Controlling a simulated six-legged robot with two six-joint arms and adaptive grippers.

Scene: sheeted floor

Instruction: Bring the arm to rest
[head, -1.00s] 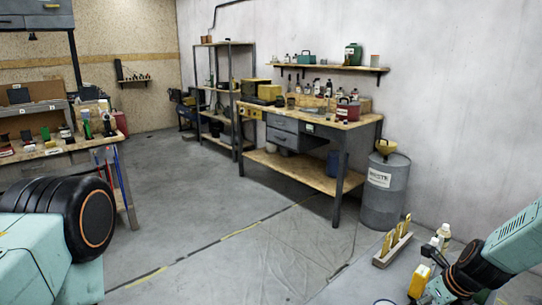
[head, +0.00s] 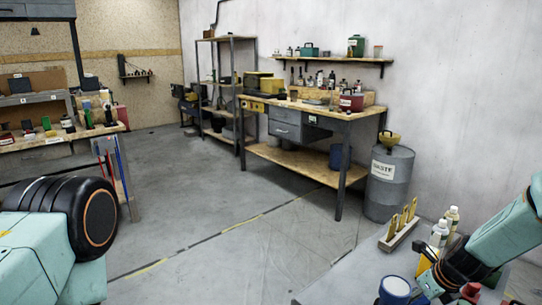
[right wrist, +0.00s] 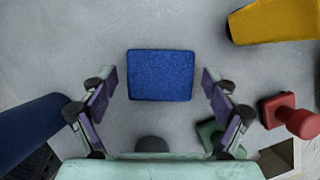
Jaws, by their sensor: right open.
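My right arm enters the head view at the lower right. Its gripper (head: 426,284) hangs low over a grey surface, partly hidden by the arm. In the right wrist view the right gripper (right wrist: 160,88) has its two fingers spread wide, with nothing gripped. A flat-looking blue square block (right wrist: 161,75) lies beyond and between the fingers, apart from them. My left arm shows only as a teal link and dark round joint at the lower left of the head view; its gripper is out of view.
On the grey surface (head: 345,283) stand a blue-and-white can (head: 394,290), a wooden holder with yellow pieces (head: 401,228) and bottles (head: 440,234). A red handled thing (right wrist: 290,115) and a yellow thing (right wrist: 275,20) lie right of the gripper. A barrel (head: 388,185) stands behind.

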